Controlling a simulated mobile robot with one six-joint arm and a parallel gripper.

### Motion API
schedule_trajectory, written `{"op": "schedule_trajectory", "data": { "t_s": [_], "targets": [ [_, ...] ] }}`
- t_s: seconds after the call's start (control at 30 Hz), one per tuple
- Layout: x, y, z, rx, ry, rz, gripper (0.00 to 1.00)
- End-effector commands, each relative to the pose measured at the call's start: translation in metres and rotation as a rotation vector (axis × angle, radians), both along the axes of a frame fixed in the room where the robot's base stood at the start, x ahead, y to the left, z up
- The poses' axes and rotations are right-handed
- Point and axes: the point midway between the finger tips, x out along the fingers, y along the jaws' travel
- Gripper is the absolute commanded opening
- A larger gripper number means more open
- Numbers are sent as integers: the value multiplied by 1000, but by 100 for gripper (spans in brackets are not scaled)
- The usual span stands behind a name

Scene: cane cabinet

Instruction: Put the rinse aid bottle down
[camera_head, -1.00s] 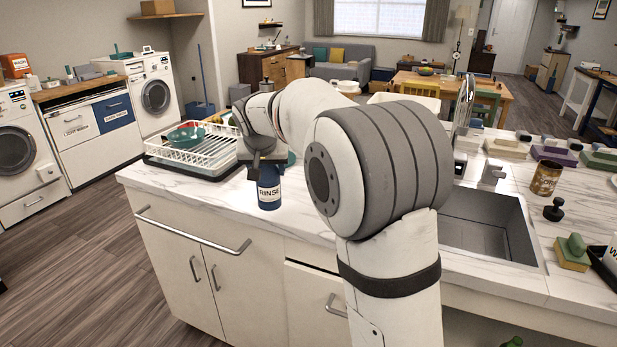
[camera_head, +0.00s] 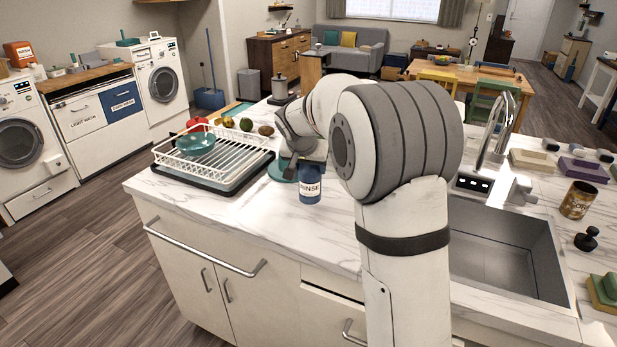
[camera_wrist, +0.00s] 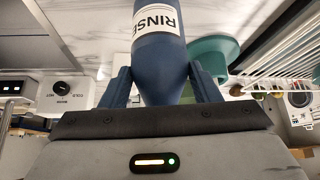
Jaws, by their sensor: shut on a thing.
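The rinse aid bottle (camera_head: 311,189) is blue with a white label reading RINSE. It is upright over the white marble counter (camera_head: 345,232), near the front edge. I cannot tell whether its base touches the counter. My gripper (camera_head: 305,168) is shut on the bottle's upper part. In the wrist view the bottle (camera_wrist: 160,62) stands between the two dark blue fingers of my gripper (camera_wrist: 162,85), its base cut off by the top edge. A teal round dish (camera_head: 280,171) is just behind and left of the bottle, partly hidden by my gripper.
A white dish rack (camera_head: 228,168) with a teal bowl (camera_head: 195,143) stands on the left. Fruit (camera_head: 246,124) lies behind it. The sink (camera_head: 500,250) and faucet (camera_head: 497,125) are on the right. Bare counter shows around the bottle's front.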

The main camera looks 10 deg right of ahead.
Motion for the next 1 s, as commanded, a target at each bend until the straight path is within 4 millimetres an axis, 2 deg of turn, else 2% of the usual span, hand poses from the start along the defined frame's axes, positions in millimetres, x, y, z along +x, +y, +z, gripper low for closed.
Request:
{"op": "schedule_trajectory", "data": {
  "t_s": [0.27,0.6,0.63,0.9,1.0],
  "targets": [
    [0,3,-33,-1,2,7,7],
    [0,4,-37,0,-1,9,7],
    [0,4,-38,0,0,8,57],
    [0,5,-37,0,0,8,78],
    [0,5,-36,-1,0,9,78]
  ]
}}
